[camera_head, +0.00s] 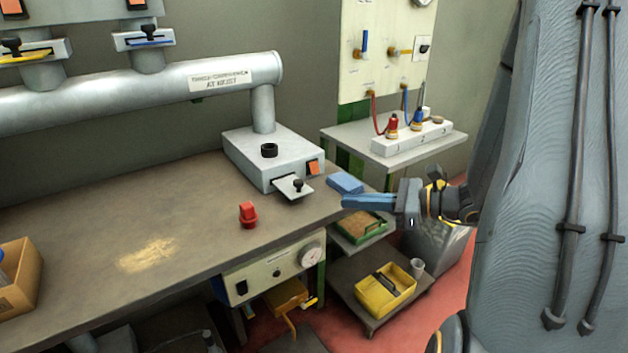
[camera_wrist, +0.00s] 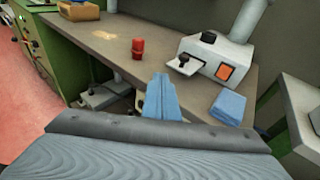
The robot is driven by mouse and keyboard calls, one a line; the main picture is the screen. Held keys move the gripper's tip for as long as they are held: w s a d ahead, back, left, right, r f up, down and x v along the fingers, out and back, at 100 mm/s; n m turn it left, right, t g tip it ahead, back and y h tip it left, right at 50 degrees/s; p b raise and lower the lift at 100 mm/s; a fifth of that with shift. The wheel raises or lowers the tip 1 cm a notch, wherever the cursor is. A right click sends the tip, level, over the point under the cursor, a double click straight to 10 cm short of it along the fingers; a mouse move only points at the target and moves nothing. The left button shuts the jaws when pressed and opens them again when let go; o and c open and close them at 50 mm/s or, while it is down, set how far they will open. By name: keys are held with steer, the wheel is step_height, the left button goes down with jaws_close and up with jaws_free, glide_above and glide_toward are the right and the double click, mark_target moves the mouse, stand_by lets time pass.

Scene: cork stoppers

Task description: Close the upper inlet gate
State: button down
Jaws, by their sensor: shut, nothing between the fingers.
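Two slide gates with black knobs sit on the uprights above the grey duct in the head view: one with a yellow plate (camera_head: 22,56) at the far left, one with a blue plate (camera_head: 146,40) beside it. A third, grey plate with a black knob (camera_head: 294,188) sticks out of the front of the grey box (camera_head: 262,158); in the wrist view it is the plate (camera_wrist: 183,66). I cannot tell which gate is the upper inlet one. My gripper (camera_head: 345,201) is shut and empty by the bench's right corner, right of the grey plate and apart from it; its blue fingers (camera_wrist: 161,88) show in the wrist view.
A red knobbed piece (camera_head: 248,215) stands on the bench (camera_head: 190,220). A blue block (camera_head: 345,183) lies beside my fingers. A cardboard box (camera_head: 18,280) is at the left edge. A side table (camera_head: 355,140) with a white block stands behind. The bench middle is mostly clear.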

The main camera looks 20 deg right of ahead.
steer(key=w+d+m+t+h, duration=0.1)
steer(key=w+d+m+t, duration=0.1)
steer(key=d, duration=0.2)
steer(key=p, duration=0.3)
glide_toward(287, 177)
steer(key=s, duration=0.1)
steer(key=s+a+r, duration=0.1)
steer(key=s, duration=0.1)
steer(key=s+a, duration=0.1)
steer(key=shift+s+a+r, duration=0.1)
steer(key=shift+s+r, duration=0.3)
steer(key=w, duration=0.2)
steer(key=w+a+b, duration=0.1)
steer(key=w, duration=0.1)
steer(key=w+b, duration=0.1)
steer(key=w, duration=0.1)
steer(key=shift+a+f, duration=0.15)
steer(key=shift+a, duration=0.25)
steer(key=shift+w+r, duration=0.15)
steer(key=shift+r, duration=0.15)
steer(key=shift+d, duration=0.1)
